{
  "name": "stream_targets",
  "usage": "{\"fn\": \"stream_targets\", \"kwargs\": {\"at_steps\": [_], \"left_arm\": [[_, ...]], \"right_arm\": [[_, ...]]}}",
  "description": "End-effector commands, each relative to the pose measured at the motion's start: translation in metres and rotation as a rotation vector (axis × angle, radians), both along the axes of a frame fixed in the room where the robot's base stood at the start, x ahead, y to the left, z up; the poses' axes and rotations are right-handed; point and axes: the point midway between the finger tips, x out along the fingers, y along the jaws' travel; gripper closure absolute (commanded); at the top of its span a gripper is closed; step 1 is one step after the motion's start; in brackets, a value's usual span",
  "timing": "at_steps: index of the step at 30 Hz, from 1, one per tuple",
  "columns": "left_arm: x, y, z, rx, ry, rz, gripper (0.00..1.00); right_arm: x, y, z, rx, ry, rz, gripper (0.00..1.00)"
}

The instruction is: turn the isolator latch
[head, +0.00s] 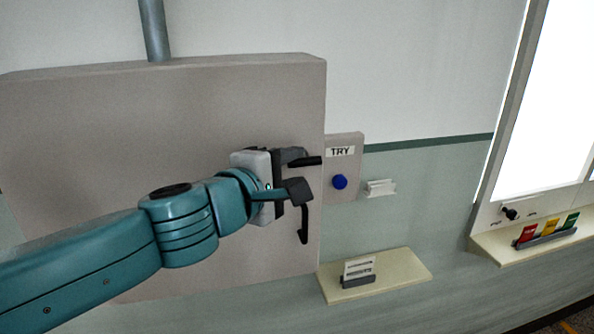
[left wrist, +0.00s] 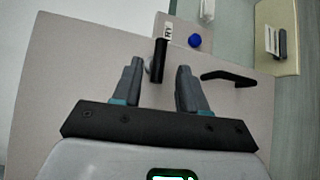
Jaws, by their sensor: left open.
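A large grey-beige cabinet (head: 130,110) fills the left of the head view. Two black handles are on its front near the right edge. The upper one, a short straight bar (head: 309,161) on a round grey stem, points right; the lower one, a bent lever (head: 304,225), hangs down. Which is the isolator latch is not labelled. My left gripper (head: 297,173) is open at the cabinet face. In the left wrist view, the bar (left wrist: 159,61) appears between its fingertips, nearer the left finger; contact cannot be told. The lever (left wrist: 228,78) is outside the right finger. My right gripper is not in view.
A small panel with a TRY label (head: 341,152) and blue button (head: 340,182) adjoins the cabinet's right edge. A white holder (head: 380,188) is on the wall. A shelf (head: 410,270) below carries a card stand (head: 358,272). Another shelf (head: 500,250) holds coloured cards.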

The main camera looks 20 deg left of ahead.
Motion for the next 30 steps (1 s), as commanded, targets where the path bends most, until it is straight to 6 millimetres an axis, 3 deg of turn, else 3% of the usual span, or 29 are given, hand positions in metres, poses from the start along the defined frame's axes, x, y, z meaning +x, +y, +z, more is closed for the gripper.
{"fn": "stream_targets", "kwargs": {"at_steps": [6,15,19,30], "left_arm": [[0.020,-0.004,-0.003,0.000,-0.001,0.000,0.58],[0.022,-0.004,-0.002,0.000,-0.001,0.000,0.58],[0.022,-0.004,-0.002,0.000,-0.001,0.000,1.00],[0.022,-0.002,-0.002,-0.001,-0.002,0.005,1.00]], "right_arm": [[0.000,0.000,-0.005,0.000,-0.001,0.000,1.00],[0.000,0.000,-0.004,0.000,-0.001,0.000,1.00],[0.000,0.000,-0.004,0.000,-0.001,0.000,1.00],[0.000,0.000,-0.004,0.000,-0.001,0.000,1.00]]}}
